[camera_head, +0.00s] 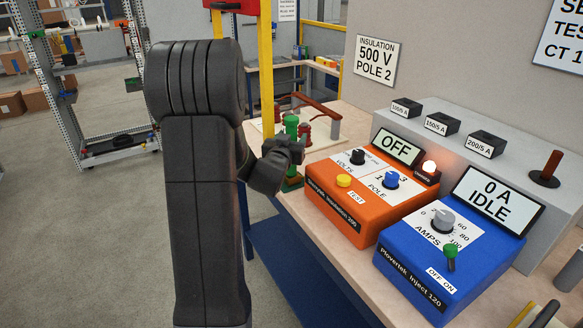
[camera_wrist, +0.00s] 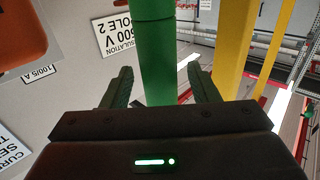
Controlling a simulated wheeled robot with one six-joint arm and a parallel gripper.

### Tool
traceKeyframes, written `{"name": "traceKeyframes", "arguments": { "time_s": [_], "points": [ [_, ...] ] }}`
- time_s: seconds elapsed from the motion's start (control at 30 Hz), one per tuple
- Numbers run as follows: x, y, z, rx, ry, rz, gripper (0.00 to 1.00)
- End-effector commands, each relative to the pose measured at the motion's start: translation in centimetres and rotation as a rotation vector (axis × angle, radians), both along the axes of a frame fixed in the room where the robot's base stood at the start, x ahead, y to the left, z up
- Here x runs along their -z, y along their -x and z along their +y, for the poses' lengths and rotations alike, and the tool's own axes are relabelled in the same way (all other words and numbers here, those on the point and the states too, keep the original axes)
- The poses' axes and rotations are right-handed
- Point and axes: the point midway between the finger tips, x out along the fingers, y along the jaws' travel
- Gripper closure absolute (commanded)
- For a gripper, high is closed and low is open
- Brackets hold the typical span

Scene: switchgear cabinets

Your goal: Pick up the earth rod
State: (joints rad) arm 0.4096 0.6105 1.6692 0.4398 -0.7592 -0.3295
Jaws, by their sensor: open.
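The earth rod appears to be the upright green rod (camera_head: 291,124) at the left end of the bench in the head view. Its lower part shows as a green foot (camera_head: 292,184). In the wrist view the green rod (camera_wrist: 156,45) runs up the picture between the two fingers. My gripper (camera_wrist: 159,72) is open, with a finger on each side of the rod and visible gaps to both. In the head view my gripper (camera_head: 293,149) is at the rod and hides its middle.
An orange insulation tester (camera_head: 335,221) and a blue injection set (camera_head: 430,285) stand on the bench to the right. A red-brown lever (camera_head: 316,105) with insulators is behind the rod. A yellow post (camera_head: 266,70) stands close behind my arm. Open floor lies left.

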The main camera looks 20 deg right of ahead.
Motion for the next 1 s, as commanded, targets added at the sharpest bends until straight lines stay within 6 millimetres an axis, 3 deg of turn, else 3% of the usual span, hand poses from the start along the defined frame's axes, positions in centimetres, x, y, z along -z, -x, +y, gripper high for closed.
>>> {"name": "traceKeyframes", "arguments": {
  "time_s": [0.27, 0.57, 1.0],
  "points": [
    [0.05, -0.35, -0.3, 0.0, -0.001, 0.001, 0.46],
    [0.04, -0.33, -0.27, 0.0, -0.001, -0.001, 1.0],
    [-0.51, -0.36, -0.28, 0.0, 0.001, -0.004, 1.0]
  ]
}}
